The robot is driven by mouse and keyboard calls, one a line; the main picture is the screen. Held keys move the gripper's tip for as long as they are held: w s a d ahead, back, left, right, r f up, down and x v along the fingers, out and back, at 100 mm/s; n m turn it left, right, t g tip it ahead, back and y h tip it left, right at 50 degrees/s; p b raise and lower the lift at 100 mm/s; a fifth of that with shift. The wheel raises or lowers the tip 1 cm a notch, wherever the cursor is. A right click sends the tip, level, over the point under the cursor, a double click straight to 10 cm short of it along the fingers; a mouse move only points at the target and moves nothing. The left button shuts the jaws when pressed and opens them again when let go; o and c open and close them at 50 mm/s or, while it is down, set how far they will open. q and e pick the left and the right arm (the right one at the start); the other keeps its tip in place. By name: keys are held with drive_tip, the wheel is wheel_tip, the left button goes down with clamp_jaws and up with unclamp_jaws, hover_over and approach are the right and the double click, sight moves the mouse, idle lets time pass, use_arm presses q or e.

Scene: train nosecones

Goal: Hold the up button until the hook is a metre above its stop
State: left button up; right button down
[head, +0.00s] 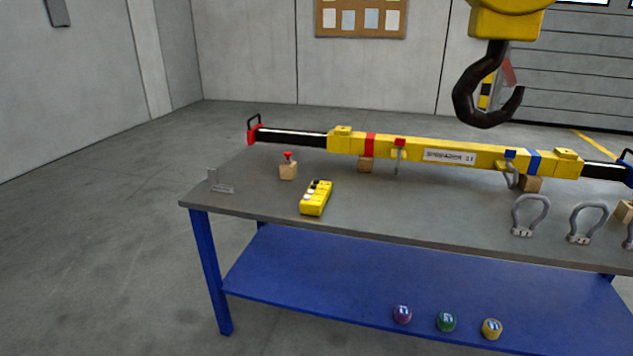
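A yellow control pendant (316,198) with a row of black and white buttons lies on the left part of the workbench top. Its button markings are too small to read, so I cannot tell which is the up button. A dark crane hook (487,88) hangs under a yellow block (505,20) at the upper right. In the picture the hook is above the spreader beam, and nothing hangs from it. The hook's stop cannot be made out. Neither of my grippers is in view, and nothing touches the pendant.
A yellow spreader beam (480,154) lies along the back of the workbench (260,208) on wooden blocks. Shackles (530,214) stand at the right, and a red-topped wooden block (288,168) is behind the pendant. Three coloured round items (446,321) sit on the blue lower shelf.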

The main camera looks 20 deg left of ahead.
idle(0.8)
